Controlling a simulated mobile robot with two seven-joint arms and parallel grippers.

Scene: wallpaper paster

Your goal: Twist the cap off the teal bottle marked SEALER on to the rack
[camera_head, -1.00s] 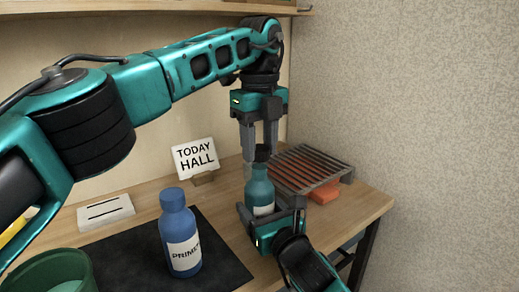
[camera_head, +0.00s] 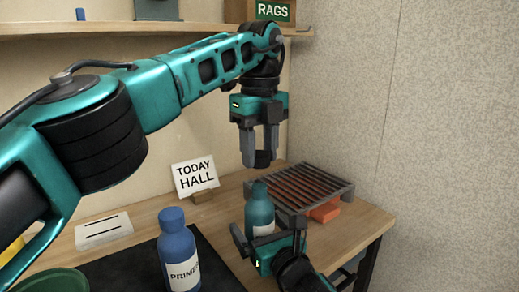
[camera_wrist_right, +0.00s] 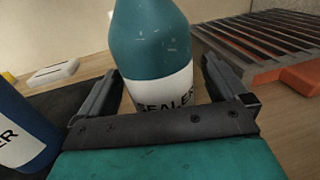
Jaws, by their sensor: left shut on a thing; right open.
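The teal SEALER bottle (camera_head: 260,212) stands upright on the table, its top bare; its label shows in the right wrist view (camera_wrist_right: 155,50). My left gripper (camera_head: 262,154) is shut on a black cap (camera_head: 263,160) and holds it in the air above the bottle, apart from it. My right gripper (camera_head: 266,234) is open, its fingers on either side of the bottle low down; they also show in the right wrist view (camera_wrist_right: 160,88) with gaps beside the bottle. The slatted metal rack (camera_head: 312,180) is just right of the bottle.
A blue PRIMER bottle (camera_head: 178,248) stands on a black mat (camera_head: 215,262) to the left. A TODAY HALL sign (camera_head: 195,177) and a white slotted block (camera_head: 103,230) are behind. A wall closes the right side.

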